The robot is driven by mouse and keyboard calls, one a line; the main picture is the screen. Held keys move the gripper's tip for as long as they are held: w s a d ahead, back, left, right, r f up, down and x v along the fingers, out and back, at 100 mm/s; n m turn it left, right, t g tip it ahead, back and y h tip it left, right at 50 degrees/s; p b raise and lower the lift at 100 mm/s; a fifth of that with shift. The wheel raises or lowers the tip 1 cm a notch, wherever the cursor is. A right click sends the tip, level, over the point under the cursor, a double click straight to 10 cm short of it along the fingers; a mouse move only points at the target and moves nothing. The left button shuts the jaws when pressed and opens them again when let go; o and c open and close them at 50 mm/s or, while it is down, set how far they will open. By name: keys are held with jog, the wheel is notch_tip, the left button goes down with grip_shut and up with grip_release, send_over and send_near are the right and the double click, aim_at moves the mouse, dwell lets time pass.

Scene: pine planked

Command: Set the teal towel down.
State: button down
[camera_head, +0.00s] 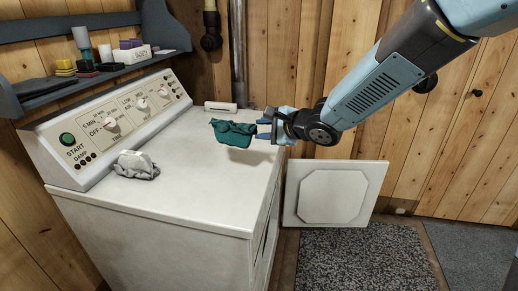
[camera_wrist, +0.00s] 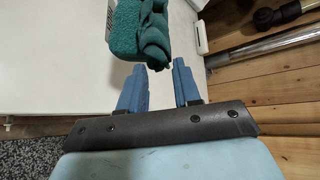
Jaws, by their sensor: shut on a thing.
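The teal towel (camera_head: 233,133) is a small crumpled bundle over the white top of the machine (camera_head: 215,190). It also shows at the top of the wrist view (camera_wrist: 140,30). My gripper (camera_head: 267,130) comes in from the right and is shut on the towel's near end. In the wrist view the blue fingertips (camera_wrist: 160,69) stand a little apart, with the towel's end between them. A shadow lies under the towel, which seems to hang just above the top; any contact is hard to tell.
A grey-white crumpled cloth (camera_head: 136,165) lies at the left of the top, by the control panel (camera_head: 112,122). A small white box (camera_head: 220,107) sits at the back. A shelf (camera_head: 100,72) holds small items. The top's front is clear. A white panel (camera_head: 334,195) leans at right.

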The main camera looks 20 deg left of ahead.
jog(key=a+f, duration=0.1)
jog(key=w+a+f, duration=0.1)
jog(key=f, duration=0.1)
jog(key=w+a+f, duration=0.1)
jog(key=shift+a+f, duration=0.25)
jog(key=shift+f, duration=0.1)
notch_tip(320, 180, down, 3)
jog(key=c, duration=0.8)
grip_release()
jog(key=shift+d, duration=0.1)
jog(key=v, duration=1.2)
